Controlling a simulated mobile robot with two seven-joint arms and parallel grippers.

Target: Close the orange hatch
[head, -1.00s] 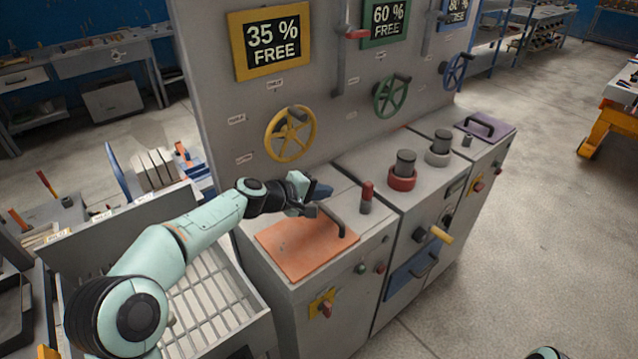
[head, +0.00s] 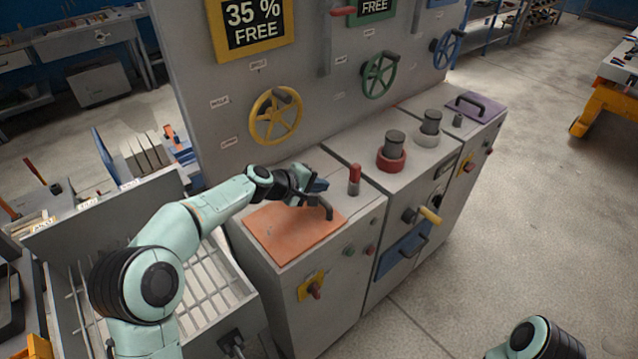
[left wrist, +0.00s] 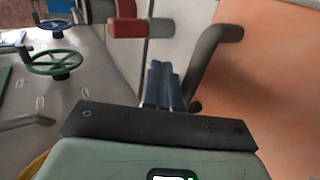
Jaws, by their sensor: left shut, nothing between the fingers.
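The orange hatch (head: 290,236) lies flat, as far as I can tell, on top of the nearest grey cabinet. Its dark bent handle (head: 328,210) stands at the hatch's back right side. My left gripper (head: 318,186) is shut and empty, just behind the handle and above the cabinet top. In the left wrist view the blue fingertips (left wrist: 163,84) are together beside the handle (left wrist: 208,60), with the orange hatch (left wrist: 265,85) to the right. I cannot tell whether fingers and handle touch. My right gripper is out of view.
A red-topped lever (head: 354,178) stands on the cabinet close to the gripper's right. A yellow valve wheel (head: 276,116) is on the panel behind. A red round knob (head: 391,160) sits farther right. An open grey drawer (head: 215,285) is left of the cabinet. Open floor lies right.

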